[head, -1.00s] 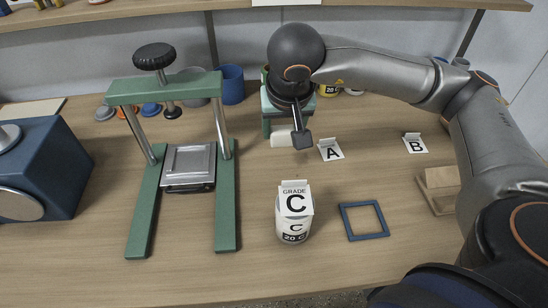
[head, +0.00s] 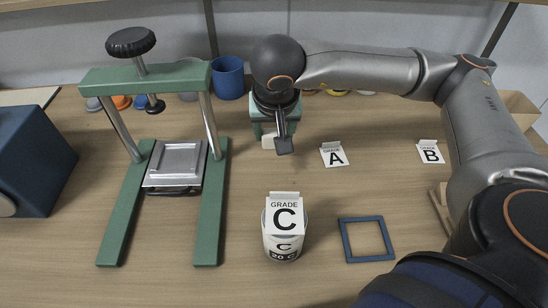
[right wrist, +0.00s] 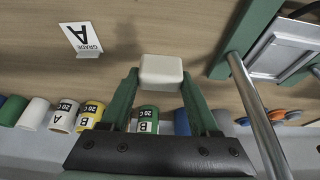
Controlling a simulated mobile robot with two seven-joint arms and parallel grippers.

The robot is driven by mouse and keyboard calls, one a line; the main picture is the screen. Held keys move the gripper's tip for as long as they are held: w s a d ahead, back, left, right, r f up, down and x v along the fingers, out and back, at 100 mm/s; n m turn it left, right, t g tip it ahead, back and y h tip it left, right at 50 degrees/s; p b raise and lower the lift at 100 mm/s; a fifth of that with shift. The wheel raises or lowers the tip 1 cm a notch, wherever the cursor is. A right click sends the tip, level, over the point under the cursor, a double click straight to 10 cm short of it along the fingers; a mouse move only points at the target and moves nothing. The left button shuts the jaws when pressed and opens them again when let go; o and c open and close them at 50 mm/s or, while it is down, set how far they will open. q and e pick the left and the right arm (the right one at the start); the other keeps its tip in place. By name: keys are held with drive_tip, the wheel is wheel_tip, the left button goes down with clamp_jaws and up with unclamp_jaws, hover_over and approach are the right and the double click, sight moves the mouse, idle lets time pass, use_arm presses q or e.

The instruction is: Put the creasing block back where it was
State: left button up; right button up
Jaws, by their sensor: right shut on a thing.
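The creasing block is a small cream block (right wrist: 161,72) with rounded edges. My right gripper (head: 267,132) is shut on it, with a green finger on each side in the right wrist view. In the head view the block (head: 266,142) shows in part below the gripper, partly hidden by a dark piece of my wrist. It is over the table behind the grade C can (head: 284,245) and left of the grade A card (head: 334,155). I cannot tell whether it touches the table. My left gripper is not in view.
A green press (head: 210,215) with a metal plate stands on the left. A blue square frame (head: 346,244) lies flat on the right, and the grade B card (head: 430,151) stands farther back. A blue cup (head: 229,79) and other cans line the back. The table's middle is mostly clear.

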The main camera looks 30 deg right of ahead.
sight(274, 149)
drive_tip(key=shift+f, duration=3.4)
drive_tip(key=shift+f, duration=0.1)
drive_tip(key=shift+f+b, duration=0.2)
drive_tip(key=shift+b, duration=0.25)
drive_tip(key=o, duration=1.2)
drive_tip(key=shift+r, duration=0.15)
drive_tip(key=shift+r+p, duration=0.4)
drive_tip(key=v, duration=1.1)
drive_tip(key=shift+s+r, duration=0.15)
drive_tip(key=shift+r, duration=0.05)
drive_tip(key=shift+a, duration=0.1)
